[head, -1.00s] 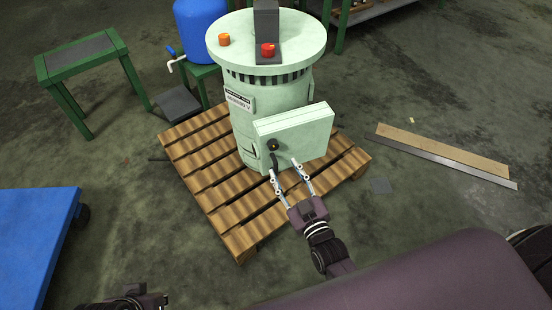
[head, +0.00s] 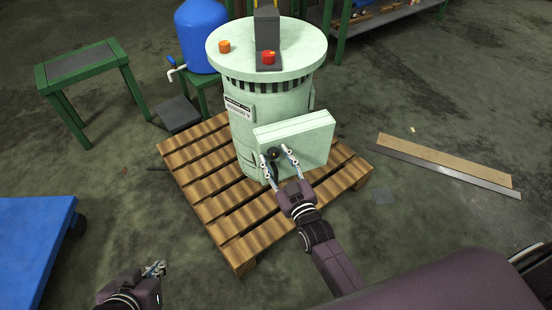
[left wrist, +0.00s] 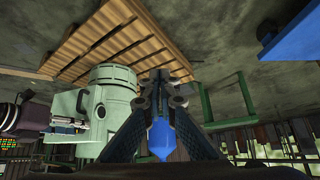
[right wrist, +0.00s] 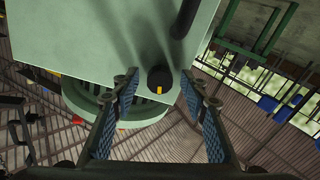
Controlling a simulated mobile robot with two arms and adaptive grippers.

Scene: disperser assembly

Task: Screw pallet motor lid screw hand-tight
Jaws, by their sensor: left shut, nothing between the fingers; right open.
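The pale green motor (head: 270,105) stands upright on the wooden pallet (head: 215,205). A box with a pale green lid (head: 308,145) juts from its side. A round dark knob with a yellow mark, seemingly the lid screw, shows in the right wrist view (right wrist: 160,79) near the lid's corner. My right gripper (head: 276,151) is open, its fingers either side of the knob in the head view. In the right wrist view the knob lies ahead between the fingertips; contact cannot be told. My left gripper (head: 156,268) is shut and empty, well away at lower left.
A blue cart (head: 35,235) is at the left. A green stool (head: 85,70) and a blue barrel (head: 202,38) stand behind the pallet. A board (head: 445,160) and a metal strip lie on the floor at right. The floor in front of the pallet is clear.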

